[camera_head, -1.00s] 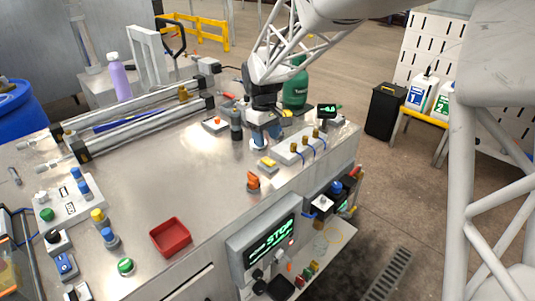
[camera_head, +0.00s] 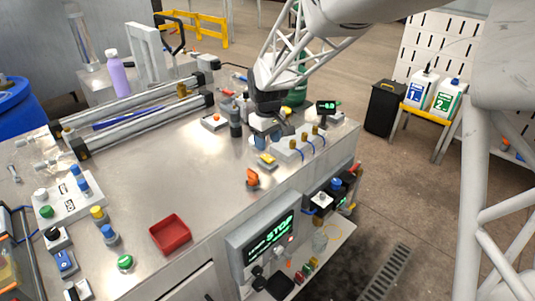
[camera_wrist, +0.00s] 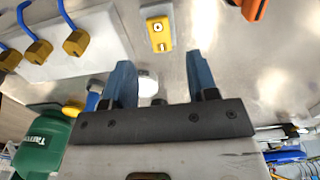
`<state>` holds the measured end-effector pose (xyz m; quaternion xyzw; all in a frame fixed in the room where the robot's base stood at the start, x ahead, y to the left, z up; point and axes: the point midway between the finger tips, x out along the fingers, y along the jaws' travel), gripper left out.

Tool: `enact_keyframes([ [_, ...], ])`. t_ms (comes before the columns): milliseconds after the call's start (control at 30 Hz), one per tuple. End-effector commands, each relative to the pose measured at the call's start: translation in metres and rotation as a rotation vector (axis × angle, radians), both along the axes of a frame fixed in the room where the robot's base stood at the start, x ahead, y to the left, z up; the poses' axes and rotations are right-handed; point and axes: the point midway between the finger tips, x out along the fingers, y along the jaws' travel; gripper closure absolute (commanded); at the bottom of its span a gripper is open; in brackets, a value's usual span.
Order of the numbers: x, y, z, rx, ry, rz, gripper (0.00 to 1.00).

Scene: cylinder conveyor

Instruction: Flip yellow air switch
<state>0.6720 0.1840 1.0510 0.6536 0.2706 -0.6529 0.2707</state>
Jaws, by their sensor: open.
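A small yellow switch (camera_head: 267,159) sits on a pale base on the steel table, in front of my gripper in the head view. In the wrist view the yellow switch (camera_wrist: 158,34) lies just beyond the fingertips, roughly centred on the gap between them. My gripper (camera_wrist: 159,66) has two blue fingers spread apart with nothing held between them. In the head view my gripper (camera_head: 272,136) is just behind the switch, partly hidden by its own wrist. No contact with the switch shows.
A pale block (camera_head: 284,150) with brass fittings and blue hoses stands right of the switch. An orange switch (camera_head: 252,178) is nearer the front edge. A green tank (camera_wrist: 46,140) shows at lower left in the wrist view. A red tray (camera_head: 170,235) lies left on open tabletop.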

Motion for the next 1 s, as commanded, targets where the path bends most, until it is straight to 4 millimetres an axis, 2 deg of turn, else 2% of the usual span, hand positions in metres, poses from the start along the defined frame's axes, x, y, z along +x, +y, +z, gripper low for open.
enact_keyframes([
  [200,0.0,0.0,-0.028,-0.001,0.004,0.0,0.47],
  [400,0.0,0.0,-0.047,-0.001,0.002,0.0,0.47],
  [833,0.0,0.0,-0.054,-0.001,0.001,0.0,0.47],
  [867,0.0,0.0,-0.054,-0.001,0.001,0.0,0.48],
  [1000,0.0,0.0,-0.053,-0.001,0.001,0.0,0.7],
])
